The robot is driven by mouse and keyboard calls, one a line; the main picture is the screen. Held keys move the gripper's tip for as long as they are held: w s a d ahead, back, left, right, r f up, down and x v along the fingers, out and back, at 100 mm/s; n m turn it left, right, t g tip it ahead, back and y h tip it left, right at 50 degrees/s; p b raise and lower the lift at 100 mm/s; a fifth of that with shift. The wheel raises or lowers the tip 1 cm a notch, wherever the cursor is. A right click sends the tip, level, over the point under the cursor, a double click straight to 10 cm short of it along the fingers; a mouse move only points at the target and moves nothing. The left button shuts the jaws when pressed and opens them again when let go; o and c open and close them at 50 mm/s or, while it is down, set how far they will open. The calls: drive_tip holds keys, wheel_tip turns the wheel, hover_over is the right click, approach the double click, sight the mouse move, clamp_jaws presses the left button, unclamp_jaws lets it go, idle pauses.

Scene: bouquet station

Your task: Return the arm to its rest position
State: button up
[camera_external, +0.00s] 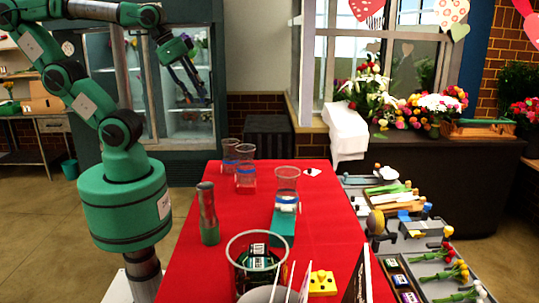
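My green arm is raised at the left and bends over at the top of the picture. My gripper (197,92) hangs high above the far left part of the red table (192,268), pointing down and to the right. Its two dark fingers look apart, with nothing held between them. It is in front of the glass-door cabinet (103,62) in the picture and clear of everything on the table.
Clear glasses (287,184) stand on the red table, with a green bottle (208,213) at its left edge. A large glass container (257,262) and a yellow block (322,283) are at the front. Flower bunches (436,254) lie on the right.

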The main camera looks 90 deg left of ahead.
wheel_tip(320, 180, down, 6)
drive_tip(key=b, duration=0.5)
drive_tip(key=shift+r+b, duration=0.25)
drive_tip(key=shift+b, duration=0.05)
idle(1.0)
